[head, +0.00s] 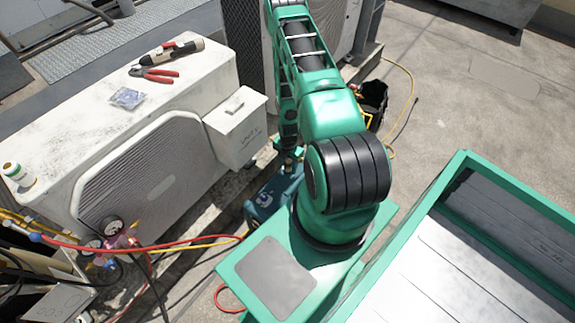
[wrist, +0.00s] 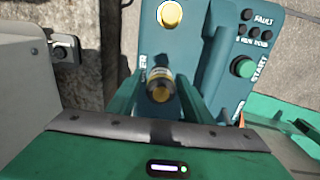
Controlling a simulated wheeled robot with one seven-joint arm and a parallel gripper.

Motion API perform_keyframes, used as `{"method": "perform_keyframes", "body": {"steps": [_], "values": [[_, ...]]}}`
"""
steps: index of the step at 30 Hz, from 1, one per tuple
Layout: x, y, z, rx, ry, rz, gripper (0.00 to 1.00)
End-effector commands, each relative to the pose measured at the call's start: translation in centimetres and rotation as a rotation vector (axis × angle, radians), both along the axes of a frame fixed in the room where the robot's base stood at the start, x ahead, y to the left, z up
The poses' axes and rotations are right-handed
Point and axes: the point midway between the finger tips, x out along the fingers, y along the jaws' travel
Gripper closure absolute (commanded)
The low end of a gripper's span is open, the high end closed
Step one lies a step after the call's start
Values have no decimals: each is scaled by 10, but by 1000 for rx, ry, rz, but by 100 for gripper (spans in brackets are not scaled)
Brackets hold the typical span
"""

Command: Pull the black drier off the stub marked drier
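In the wrist view the black drier (wrist: 160,86), with a yellow band and a brass-coloured end, stands at the teal machine (wrist: 185,50). Lettering beside it is partly covered; "ER" shows. My gripper (wrist: 161,92) has its green fingers on either side of the drier. Whether they touch it or leave a small gap is unclear. The stub under the drier is hidden. In the head view the teal machine (head: 268,197) sits low beside the white condenser, and my arm hides the gripper and the drier.
A yellow-topped part (wrist: 170,14) and a green START button (wrist: 243,67) are on the same machine. The white condenser (head: 160,175) stands to the left, with red pliers (head: 157,74) on top. Open floor lies at upper right.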

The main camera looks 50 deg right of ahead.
Motion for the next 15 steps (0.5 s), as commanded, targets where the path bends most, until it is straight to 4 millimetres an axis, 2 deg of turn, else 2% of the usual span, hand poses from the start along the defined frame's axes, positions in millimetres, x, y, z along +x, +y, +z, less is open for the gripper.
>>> {"method": "perform_keyframes", "body": {"steps": [1, 5, 6, 7, 10, 15], "values": [[0, 0, 0, 0, 0, 0, 68], [0, 0, 0, 0, 0, 0, 98], [0, 0, 0, 0, -1, 0, 98], [0, 0, 0, 0, -1, 0, 78], [1, 0, 0, 0, -1, 0, 100], [1, 0, 1, 0, -2, 0, 100]]}}
